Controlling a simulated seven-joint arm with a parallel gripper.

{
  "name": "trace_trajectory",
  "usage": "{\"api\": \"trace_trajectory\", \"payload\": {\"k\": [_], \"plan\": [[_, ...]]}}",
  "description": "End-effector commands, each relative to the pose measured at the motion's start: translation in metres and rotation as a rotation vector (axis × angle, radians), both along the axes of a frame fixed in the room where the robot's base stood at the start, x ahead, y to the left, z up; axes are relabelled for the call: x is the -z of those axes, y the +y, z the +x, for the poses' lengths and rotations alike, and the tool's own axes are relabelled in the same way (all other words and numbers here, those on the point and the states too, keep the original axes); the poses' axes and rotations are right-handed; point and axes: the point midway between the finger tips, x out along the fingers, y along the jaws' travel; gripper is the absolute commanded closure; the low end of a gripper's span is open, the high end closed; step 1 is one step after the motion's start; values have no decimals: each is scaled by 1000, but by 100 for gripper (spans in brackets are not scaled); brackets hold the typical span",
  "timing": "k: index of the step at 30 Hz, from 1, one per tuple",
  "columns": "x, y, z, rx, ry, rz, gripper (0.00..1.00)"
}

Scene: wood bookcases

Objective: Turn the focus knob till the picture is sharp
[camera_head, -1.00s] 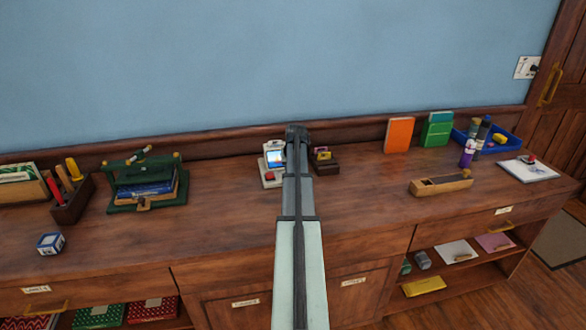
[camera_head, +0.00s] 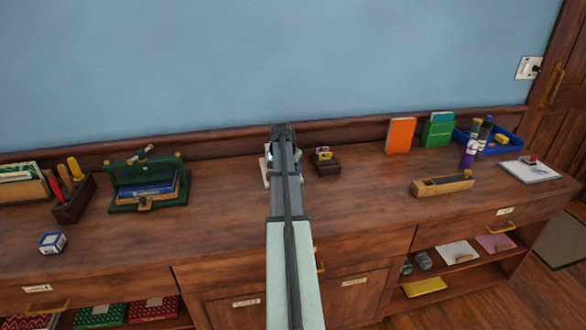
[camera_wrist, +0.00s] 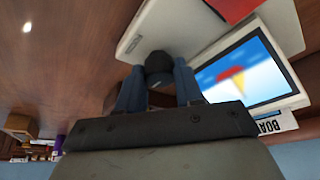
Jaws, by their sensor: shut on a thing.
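The white viewer (camera_wrist: 140,38) fills the upper part of the wrist view. Its screen (camera_wrist: 240,78) shows a blue background with white patches and a red and yellow shape, with soft, blurred edges. The dark round focus knob (camera_wrist: 158,62) stands on the viewer's base beside the screen. My gripper (camera_wrist: 159,80) is shut on the knob, one blue finger on each side. In the head view my arm covers most of the viewer (camera_head: 266,172), and only its left edge shows; the knob is hidden there.
A red item (camera_wrist: 232,8) and a partly seen lettered card (camera_wrist: 272,125) are close to the viewer. A small dark box (camera_head: 327,166) stands just right of my arm. A green press (camera_head: 147,190) is farther left, a wooden plane (camera_head: 442,187) farther right. Bare counter lies between.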

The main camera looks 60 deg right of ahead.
Motion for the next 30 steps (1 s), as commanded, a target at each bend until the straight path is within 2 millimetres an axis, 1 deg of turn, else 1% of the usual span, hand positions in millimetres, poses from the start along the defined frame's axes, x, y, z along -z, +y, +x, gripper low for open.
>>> {"api": "trace_trajectory", "payload": {"k": [6, 17, 18, 25, 30], "plan": [[0, 1, 0, 28, -1, 3, 95], [0, 1, 0, 29, -1, 4, 95], [0, 1, 0, 29, -1, 4, 61], [0, 1, 0, 28, -1, 2, 39], [0, 0, 0, 28, -1, 2, 39]]}}
